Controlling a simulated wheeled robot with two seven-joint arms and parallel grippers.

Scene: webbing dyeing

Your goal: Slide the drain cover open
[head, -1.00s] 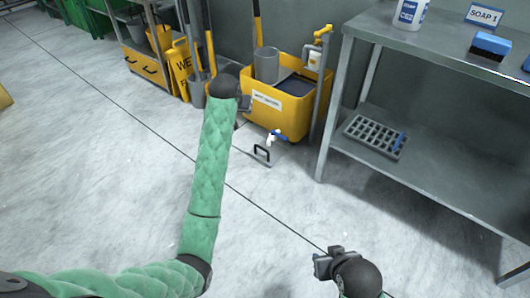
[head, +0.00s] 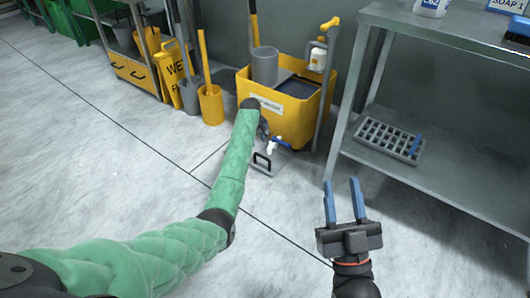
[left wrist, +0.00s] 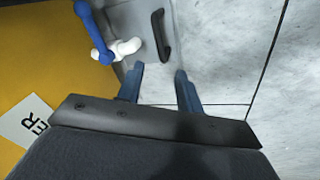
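The drain cover (left wrist: 135,18) shows in the left wrist view as a grey plate in the floor beside the yellow bin. Its black handle (left wrist: 161,36) stands just beyond my left fingertips. In the head view the handle (head: 262,160) sits in front of the bin. My left gripper (left wrist: 159,70) is open, its two blue fingers apart, and nothing is between them. In the head view my left arm partly hides it. My right gripper (head: 342,183) is open and empty, fingers pointing away from me, over the floor left of the steel table.
The yellow bin (head: 311,108) has a white tap with a blue lever (head: 279,144) jutting out close above the drain cover. The steel table (head: 462,170) stands at the right, with a grey rack (head: 388,140) on its lower shelf. The floor in front is clear.

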